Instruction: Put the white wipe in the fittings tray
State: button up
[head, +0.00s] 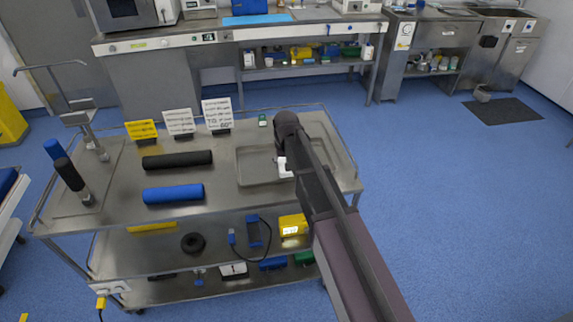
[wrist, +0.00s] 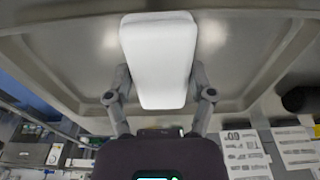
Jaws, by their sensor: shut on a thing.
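The white wipe (wrist: 158,50) is a pale, rounded block between the two fingers of my gripper (wrist: 159,88), which is shut on it. In the head view the wipe (head: 284,168) shows as a small white patch beside my arm. The fittings tray (head: 254,181) is a shallow grey metal tray on the right part of the trolley top. My gripper is over the tray, and my arm hides the tray's right part. In the wrist view the tray (wrist: 65,55) lies behind the wipe. I cannot tell whether the wipe touches the tray floor.
On the trolley top (head: 225,160), left of the tray, lie a black roll (head: 177,160) and a blue roll (head: 173,194). Several sign cards, including a white one (head: 217,114), stand along the back. A small green-and-white item (head: 262,120) sits behind the tray.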

aim_at(285, 160)
jog(key=shift+w+a+f, duration=0.1)
jog(key=shift+w+f, duration=0.05)
jog(key=shift+w, duration=1.2)
jog(key=shift+w, duration=0.1)
jog(key=shift+w, duration=0.3)
jog(key=shift+w+f+b, duration=0.25)
jog(key=shift+f+b, duration=0.75)
jog(key=shift+b, duration=0.1)
jog(key=shift+f+b, duration=0.8)
jog(key=shift+b, duration=0.05)
jog(key=shift+f, duration=0.2)
jog(key=o, duration=1)
jog(key=shift+c, duration=0.2)
jog(key=shift+r, duration=0.3)
